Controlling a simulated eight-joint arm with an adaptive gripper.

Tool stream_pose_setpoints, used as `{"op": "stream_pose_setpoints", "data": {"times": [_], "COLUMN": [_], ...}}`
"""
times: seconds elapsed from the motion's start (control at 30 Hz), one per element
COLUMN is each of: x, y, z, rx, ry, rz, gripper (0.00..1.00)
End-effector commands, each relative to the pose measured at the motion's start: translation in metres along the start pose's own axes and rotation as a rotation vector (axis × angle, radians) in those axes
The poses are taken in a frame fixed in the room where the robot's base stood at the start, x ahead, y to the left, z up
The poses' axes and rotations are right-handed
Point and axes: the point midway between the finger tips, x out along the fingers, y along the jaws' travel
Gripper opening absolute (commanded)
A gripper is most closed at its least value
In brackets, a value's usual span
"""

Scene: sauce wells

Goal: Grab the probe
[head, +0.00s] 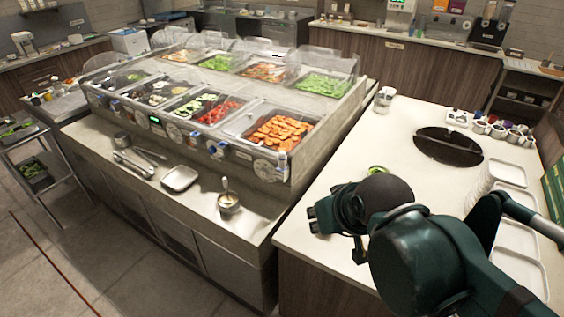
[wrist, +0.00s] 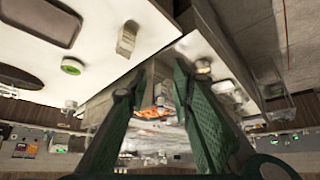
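I cannot pick out a probe for certain. Small blue items (head: 217,149) sit on the front panel of the salad bar, too small to identify. My gripper (head: 314,219) is over the near left edge of the white counter, to the right of the salad bar. In the wrist view its two green fingers (wrist: 158,84) are spread apart with nothing between them. Beyond the gap, the wrist view shows blurred orange food and clear covers. My arm hides part of the counter.
The salad bar (head: 330,150) has food wells and clear guards. Its front ledge holds tongs (head: 133,164), a white tray (head: 180,178) and a small pot (head: 228,202). The white counter (head: 345,150) carries a green-topped item (head: 377,170), a container (head: 384,99), cups and stacked trays.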

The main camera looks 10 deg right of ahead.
Motion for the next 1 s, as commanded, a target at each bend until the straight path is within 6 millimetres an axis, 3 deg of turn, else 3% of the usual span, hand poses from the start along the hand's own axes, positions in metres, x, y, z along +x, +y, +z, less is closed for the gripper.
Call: {"op": "stream_pose_setpoints", "data": {"times": [0.47,0.67,1.0], "x": [0.000,0.001,0.011], "y": [0.000,0.000,0.000], "z": [-0.006,-0.025,-0.076], "rx": [0.006,0.028,0.090], "ry": [-0.005,-0.019,-0.060], "rz": [0.002,0.008,0.031], "gripper": [0.24,0.24,0.24]}}
